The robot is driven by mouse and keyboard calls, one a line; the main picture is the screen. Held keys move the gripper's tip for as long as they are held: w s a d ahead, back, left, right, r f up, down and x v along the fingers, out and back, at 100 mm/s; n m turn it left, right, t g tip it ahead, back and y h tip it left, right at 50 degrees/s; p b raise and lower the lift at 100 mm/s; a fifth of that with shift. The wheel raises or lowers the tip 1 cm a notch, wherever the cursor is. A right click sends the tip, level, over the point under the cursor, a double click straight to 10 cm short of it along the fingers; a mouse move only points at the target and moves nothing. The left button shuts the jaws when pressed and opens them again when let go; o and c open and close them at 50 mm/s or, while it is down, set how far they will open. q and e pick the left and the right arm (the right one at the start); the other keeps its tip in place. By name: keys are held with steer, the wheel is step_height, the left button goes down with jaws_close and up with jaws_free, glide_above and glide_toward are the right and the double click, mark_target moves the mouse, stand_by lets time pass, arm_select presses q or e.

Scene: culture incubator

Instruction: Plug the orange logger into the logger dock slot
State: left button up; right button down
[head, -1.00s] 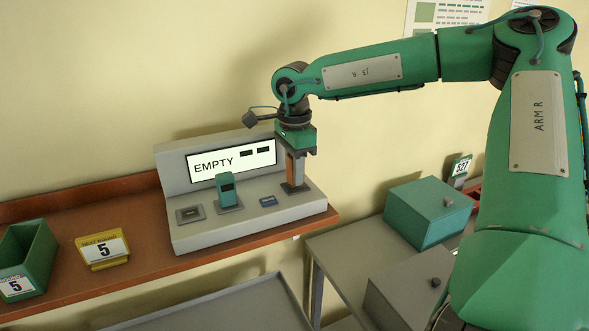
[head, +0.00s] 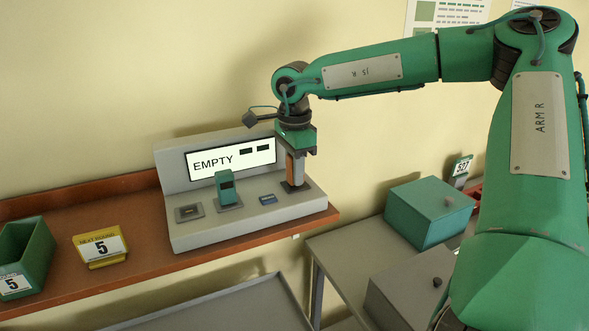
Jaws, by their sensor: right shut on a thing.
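The orange logger (head: 292,170) is upright between the fingers of my right gripper (head: 296,166), which is shut on it. Its lower end is at a dark square slot plate (head: 295,187) at the right end of the grey logger dock (head: 245,215). I cannot tell whether the logger is seated in that plate or just above it. The dock's screen (head: 231,159) reads EMPTY with two dark blocks beside the word. A green logger (head: 226,187) stands in a middle position of the dock. Another slot plate (head: 189,212) at the left shows no logger. My left gripper is out of view.
The dock stands on a brown shelf (head: 150,255). A teal box (head: 428,212) and a grey box (head: 408,290) stand on a lower table at the right.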

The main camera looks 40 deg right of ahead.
steer(key=shift+f, duration=0.25)
steer(key=c, duration=1.1)
jaws_free()
steer(key=shift+r, duration=0.1)
steer(key=shift+r+b, duration=0.3)
steer(key=shift+b, duration=0.05)
step_height(320, 180, up, 12)
steer(key=b, duration=0.2)
steer(key=shift+r+b, duration=0.2)
steer(key=shift+b, duration=0.2)
steer(key=shift+r, duration=0.35)
steer(key=shift+r, duration=0.1)
